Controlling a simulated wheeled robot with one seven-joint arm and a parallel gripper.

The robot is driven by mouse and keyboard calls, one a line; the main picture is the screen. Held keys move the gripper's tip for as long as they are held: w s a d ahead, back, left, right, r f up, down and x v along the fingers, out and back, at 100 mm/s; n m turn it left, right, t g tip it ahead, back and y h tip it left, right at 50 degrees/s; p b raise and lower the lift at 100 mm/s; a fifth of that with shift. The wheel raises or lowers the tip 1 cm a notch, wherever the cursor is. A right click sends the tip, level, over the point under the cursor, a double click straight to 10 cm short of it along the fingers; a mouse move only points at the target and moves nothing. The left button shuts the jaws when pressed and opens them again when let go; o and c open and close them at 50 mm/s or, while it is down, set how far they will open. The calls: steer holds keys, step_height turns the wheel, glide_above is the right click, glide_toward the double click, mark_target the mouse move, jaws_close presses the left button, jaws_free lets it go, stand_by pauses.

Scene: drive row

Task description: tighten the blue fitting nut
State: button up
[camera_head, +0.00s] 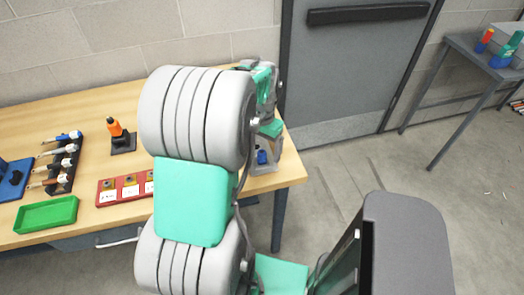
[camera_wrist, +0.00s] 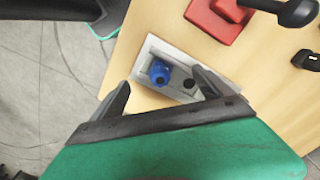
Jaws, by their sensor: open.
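The blue fitting nut (camera_wrist: 160,72) sits on a light grey block (camera_wrist: 148,92) in the wrist view. My gripper (camera_wrist: 161,80) is open, with one finger to the left of the nut and one to its right. No contact between fingers and nut shows; how far the fingertips are above it I cannot tell. In the head view the blue nut (camera_head: 262,157) shows small at the bench's right end, just right of my arm, which hides much of that area.
In the wrist view a red block (camera_wrist: 213,22) lies beyond the grey block. A side table (camera_head: 478,55) stands far right.

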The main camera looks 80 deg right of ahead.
mark_target(262, 152)
steer(key=shift+r+p, duration=2.45)
steer(key=shift+r, duration=1.05)
